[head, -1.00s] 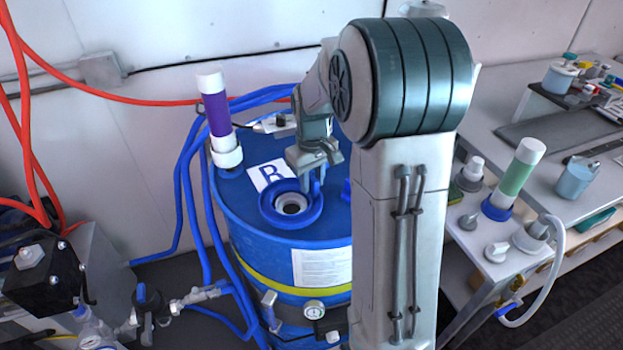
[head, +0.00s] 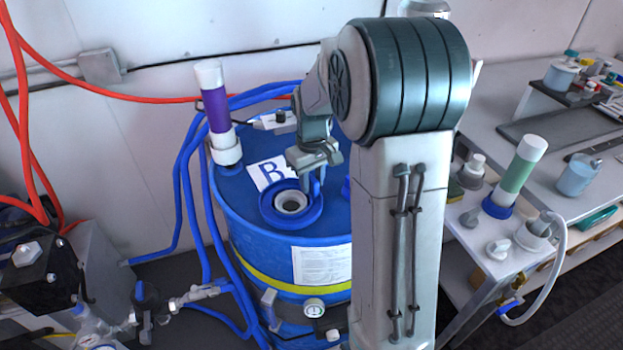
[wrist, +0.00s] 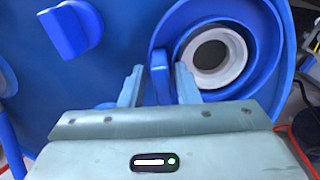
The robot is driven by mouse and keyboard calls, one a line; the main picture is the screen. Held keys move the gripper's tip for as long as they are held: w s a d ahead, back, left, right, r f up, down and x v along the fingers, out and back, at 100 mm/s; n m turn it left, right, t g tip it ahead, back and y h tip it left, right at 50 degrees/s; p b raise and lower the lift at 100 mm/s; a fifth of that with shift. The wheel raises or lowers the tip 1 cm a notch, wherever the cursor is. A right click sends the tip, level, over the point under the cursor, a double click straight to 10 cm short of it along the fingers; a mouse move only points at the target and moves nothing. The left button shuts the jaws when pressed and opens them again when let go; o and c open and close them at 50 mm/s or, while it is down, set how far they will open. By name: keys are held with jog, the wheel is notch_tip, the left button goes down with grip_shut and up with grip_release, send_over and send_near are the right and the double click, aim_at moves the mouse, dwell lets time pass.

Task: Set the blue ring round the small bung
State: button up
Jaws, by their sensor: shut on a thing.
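The blue ring (head: 314,214) lies on top of the blue drum, around a pale round fitting with a dark hole, which I take as the small bung (head: 291,202). In the wrist view the ring (wrist: 262,75) encircles the white bung rim (wrist: 237,52), with a dark gap between them. My gripper (head: 316,184) is at the ring's far right edge. In the wrist view my gripper (wrist: 159,82) has a finger on each side of the ring's upright blue tab (wrist: 160,75). Whether the ring rests fully on the drum top is hard to tell.
A blue knob (wrist: 68,30) stands on the drum top beside my gripper. A purple-banded tube (head: 216,110) stands at the drum's back left. A label with a B (head: 272,174) lies behind the ring. Blue hoses (head: 183,190) run down the drum's left side.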

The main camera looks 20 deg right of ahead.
jog(key=shift+f, duration=0.25)
jog(key=o, duration=0.8)
jog(key=shift+c, duration=0.2)
jog(key=shift+r, duration=0.15)
jog(key=shift+r+p, duration=3.95)
jog(key=shift+r, duration=1.5)
jog(key=s+a+r+m+t+b, duration=0.1)
jog(key=s+a+r+t, duration=0.1)
jog(key=s, duration=0.8)
jog(key=s+a+r+m+t+b, duration=0.1)
jog(key=s+a+r+m, duration=0.1)
jog(key=s, duration=0.8)
jog(key=shift+s+a+r+t, duration=0.3)
jog(key=shift+a+r+t, duration=0.15)
jog(key=shift+a, duration=0.6)
